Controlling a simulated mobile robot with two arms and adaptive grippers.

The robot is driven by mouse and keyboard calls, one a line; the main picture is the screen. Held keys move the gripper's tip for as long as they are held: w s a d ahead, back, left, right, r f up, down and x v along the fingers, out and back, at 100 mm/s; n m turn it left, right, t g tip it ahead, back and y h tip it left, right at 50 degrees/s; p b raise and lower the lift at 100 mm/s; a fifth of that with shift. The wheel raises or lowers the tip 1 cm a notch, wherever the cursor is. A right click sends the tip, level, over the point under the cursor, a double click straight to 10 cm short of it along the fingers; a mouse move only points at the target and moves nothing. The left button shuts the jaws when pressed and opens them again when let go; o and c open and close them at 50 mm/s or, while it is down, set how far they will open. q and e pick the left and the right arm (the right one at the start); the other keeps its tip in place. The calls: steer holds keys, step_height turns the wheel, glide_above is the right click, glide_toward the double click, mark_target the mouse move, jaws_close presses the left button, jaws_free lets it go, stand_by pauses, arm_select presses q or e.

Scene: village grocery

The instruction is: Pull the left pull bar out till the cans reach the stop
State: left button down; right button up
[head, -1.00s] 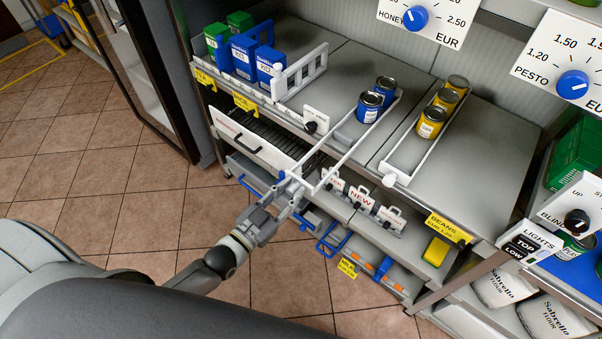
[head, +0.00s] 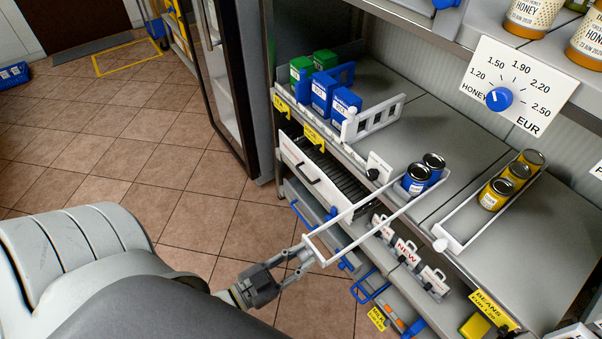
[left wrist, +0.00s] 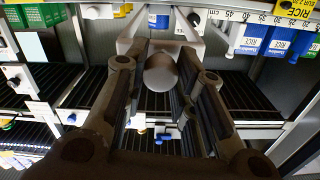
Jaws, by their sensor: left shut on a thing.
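The left pull bar (head: 372,212) is a long white frame on the middle shelf, sticking out well past the front edge. Two blue cans (head: 416,180) stand upright inside its back end, close to the shelf front. I cannot tell whether they touch a stop. My left gripper (head: 306,256) is shut on the bar's front end. In the left wrist view its fingers flank the round grey knob (left wrist: 161,72), with the white frame (left wrist: 188,48) behind and a blue can (left wrist: 159,19) beyond. My right gripper is not in view.
A second white pull bar (head: 478,222) with yellow cans (head: 497,194) lies on the shelf to the right. The tiled floor is open.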

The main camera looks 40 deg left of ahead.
arm_select(q)
steer(key=c, duration=1.2)
jaws_free()
steer(key=shift+o, duration=0.2)
steer(key=v, duration=1.2)
step_height(320, 180, down, 23)
steer(key=s+a+n+g+y, duration=0.2)
steer(key=a+g+y, duration=0.15)
steer(key=g, duration=0.35)
steer(key=s+d+f+g+y, duration=0.1)
steer(key=s+d+f+g, duration=0.1)
steer(key=s+f+g, duration=0.2)
steer(key=s+d+f+n+g+y, duration=0.1)
steer(key=s+d+f+g, duration=0.2)
steer(key=s+f+g, duration=0.2)
steer(key=s+f, duration=0.3)
steer(key=f, duration=0.4)
steer(key=shift+s+d+f+y, duration=0.2)
steer(key=shift+f+y, duration=0.15)
steer(key=shift+f, duration=0.05)
